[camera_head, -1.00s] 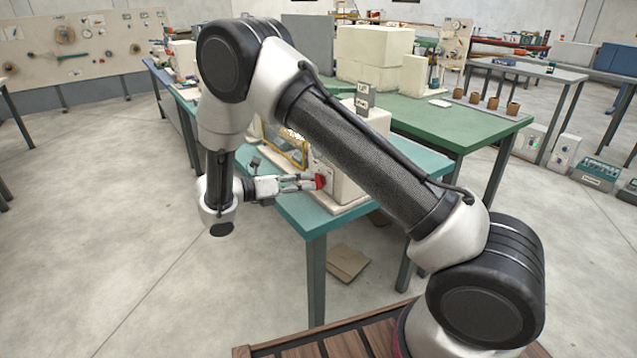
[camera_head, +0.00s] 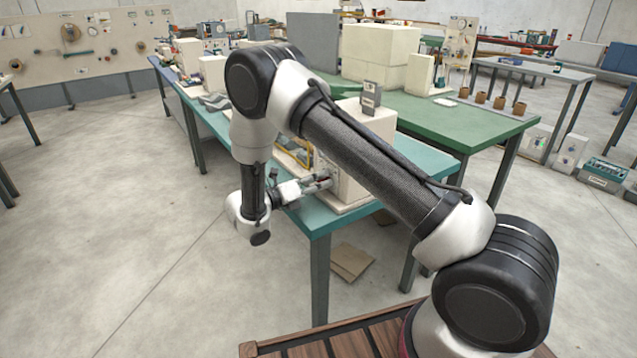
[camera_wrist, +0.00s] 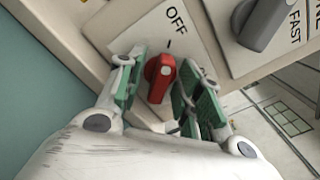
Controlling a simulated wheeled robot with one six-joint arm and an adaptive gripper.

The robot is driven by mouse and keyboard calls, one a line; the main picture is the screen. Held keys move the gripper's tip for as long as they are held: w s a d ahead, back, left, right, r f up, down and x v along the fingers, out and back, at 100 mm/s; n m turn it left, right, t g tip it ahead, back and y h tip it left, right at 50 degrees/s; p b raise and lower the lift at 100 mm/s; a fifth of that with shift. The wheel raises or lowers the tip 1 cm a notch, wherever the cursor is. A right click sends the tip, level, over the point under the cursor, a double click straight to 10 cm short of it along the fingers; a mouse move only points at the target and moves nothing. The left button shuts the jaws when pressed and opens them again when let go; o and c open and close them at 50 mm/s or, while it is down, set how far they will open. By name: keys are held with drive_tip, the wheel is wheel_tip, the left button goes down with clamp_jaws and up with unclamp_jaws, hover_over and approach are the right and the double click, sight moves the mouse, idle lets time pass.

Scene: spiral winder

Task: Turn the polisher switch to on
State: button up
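The red switch knob (camera_wrist: 159,80) sits on a light plate on the cream machine (camera_head: 349,190). Its raised grip points up at a short tick under the word OFF. An ON label is not visible in the wrist view. My gripper (camera_wrist: 158,92) is open, with one green-padded finger on each side of the knob. A small gap shows on the left; on the right the finger is very close, and I cannot tell if it touches. In the head view my gripper (camera_head: 327,180) is at the machine's front left face, and the knob is mostly hidden there.
A grey knob (camera_wrist: 262,22) marked FAST sits on a neighbouring plate, close to the right finger. The machine stands on a teal table (camera_head: 325,222). A green table (camera_head: 450,125) stands behind. The floor on the left is clear.

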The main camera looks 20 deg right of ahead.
drive_tip(key=c, duration=0.6)
drive_tip(key=shift+c, duration=0.2)
drive_tip(key=shift+m, duration=0.4)
drive_tip(key=m, duration=0.2)
drive_tip(key=shift+m, duration=0.4)
drive_tip(key=m, duration=0.8)
drive_tip(key=shift+m, duration=2.2)
